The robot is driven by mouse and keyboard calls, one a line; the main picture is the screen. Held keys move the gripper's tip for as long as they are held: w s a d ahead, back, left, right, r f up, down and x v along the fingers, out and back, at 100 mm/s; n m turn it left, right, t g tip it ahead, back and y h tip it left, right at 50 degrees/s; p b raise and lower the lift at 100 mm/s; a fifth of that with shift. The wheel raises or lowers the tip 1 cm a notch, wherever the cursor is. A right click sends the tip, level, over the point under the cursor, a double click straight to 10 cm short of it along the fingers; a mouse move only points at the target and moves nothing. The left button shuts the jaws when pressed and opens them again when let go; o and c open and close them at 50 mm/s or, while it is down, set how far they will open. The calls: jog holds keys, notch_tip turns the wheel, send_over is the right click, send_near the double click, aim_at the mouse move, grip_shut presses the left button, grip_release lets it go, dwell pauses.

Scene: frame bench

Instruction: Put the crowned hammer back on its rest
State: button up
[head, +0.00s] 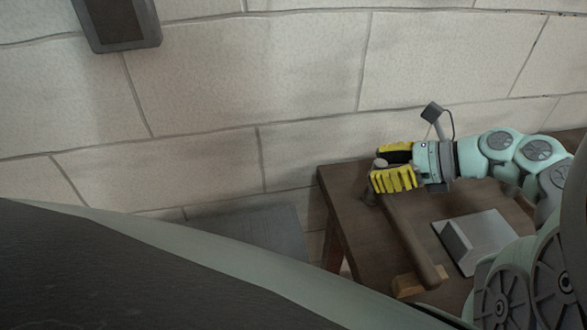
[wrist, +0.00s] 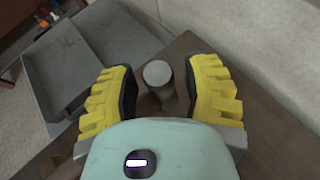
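A hammer (head: 413,243) with a dark brown handle lies on the brown bench (head: 342,195). Its handle end is over a light wooden block (head: 407,286), which may be the rest; contact is unclear. Its grey, round-faced head is at the bench's far left corner, one face up. My gripper (head: 386,166) is at that head, its yellow fingers partly covering it. In the wrist view the hammer head (wrist: 158,73) stands between the fingers (wrist: 160,92), which are open with a gap on each side. The lower head and the handle there are largely hidden.
A grey metal block on a plate (head: 485,240) sits on the bench right of the handle. A grey tray-like surface (wrist: 90,60) stands beside the bench, left in the wrist view. A pale block wall (head: 310,60) runs close behind the bench.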

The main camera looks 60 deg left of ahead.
jog(key=shift+r, duration=0.1)
jog(key=shift+d+r+p, duration=0.1)
jog(key=shift+r+p, duration=0.05)
jog(key=shift+p, duration=0.2)
jog(key=b+v, duration=0.3)
jog(key=v, duration=0.9)
jog(key=shift+w+f, duration=0.1)
jog(key=shift+f, duration=0.1)
